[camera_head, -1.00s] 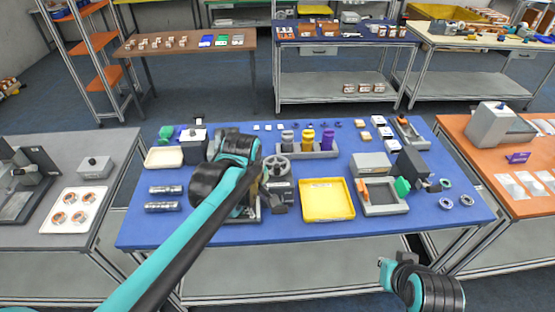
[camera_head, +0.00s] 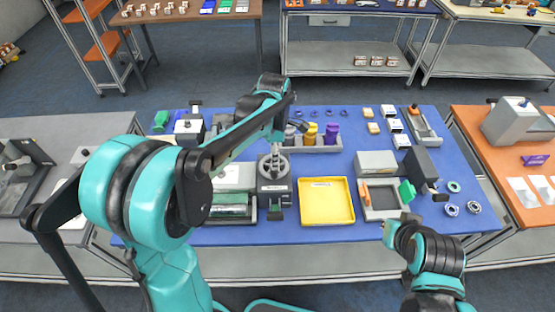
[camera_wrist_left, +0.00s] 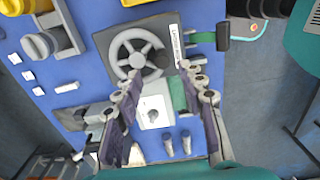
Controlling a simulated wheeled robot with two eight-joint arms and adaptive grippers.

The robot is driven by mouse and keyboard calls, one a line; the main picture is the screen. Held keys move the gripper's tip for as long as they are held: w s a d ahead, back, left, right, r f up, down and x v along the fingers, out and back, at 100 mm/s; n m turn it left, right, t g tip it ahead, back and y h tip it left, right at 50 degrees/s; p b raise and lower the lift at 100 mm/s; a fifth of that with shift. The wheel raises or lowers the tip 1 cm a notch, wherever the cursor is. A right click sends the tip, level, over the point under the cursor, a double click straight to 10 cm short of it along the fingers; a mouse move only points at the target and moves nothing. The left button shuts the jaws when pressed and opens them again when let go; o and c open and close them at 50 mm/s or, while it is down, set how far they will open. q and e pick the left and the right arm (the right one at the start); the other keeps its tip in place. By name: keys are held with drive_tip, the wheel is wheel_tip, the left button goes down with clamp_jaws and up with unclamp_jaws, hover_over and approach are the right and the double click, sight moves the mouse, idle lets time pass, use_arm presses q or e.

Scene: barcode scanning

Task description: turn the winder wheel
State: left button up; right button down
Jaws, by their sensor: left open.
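The winder wheel (camera_head: 273,167) is a grey spoked handwheel on a dark machine block on the blue table. In the left wrist view the wheel (camera_wrist_left: 137,60) lies just beyond the fingertips, with a dark knob at its right side. My left gripper (camera_head: 277,142) hangs over the wheel, pointing down. In the wrist view its two fingers stand wide apart with nothing between them, and it looks apart from the wheel. My right gripper (camera_head: 389,232) is by the table's front edge at the right, small and partly hidden by its own wrist; its opening cannot be made out.
A yellow tray (camera_head: 326,203) lies right of the wheel. A rack with grey, yellow and purple items (camera_head: 320,143) stands behind it. A device with a green roll (camera_head: 222,208) is left of the wheel. A grey box (camera_head: 375,163) and a dark-screened unit (camera_head: 421,168) stand further right.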

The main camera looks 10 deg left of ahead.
use_arm(q)
drive_tip(key=f+b, duration=0.1)
drive_tip(key=f, duration=0.6)
drive_tip(key=shift+s+f, duration=0.1)
drive_tip(key=shift+s, duration=0.1)
clamp_jaws()
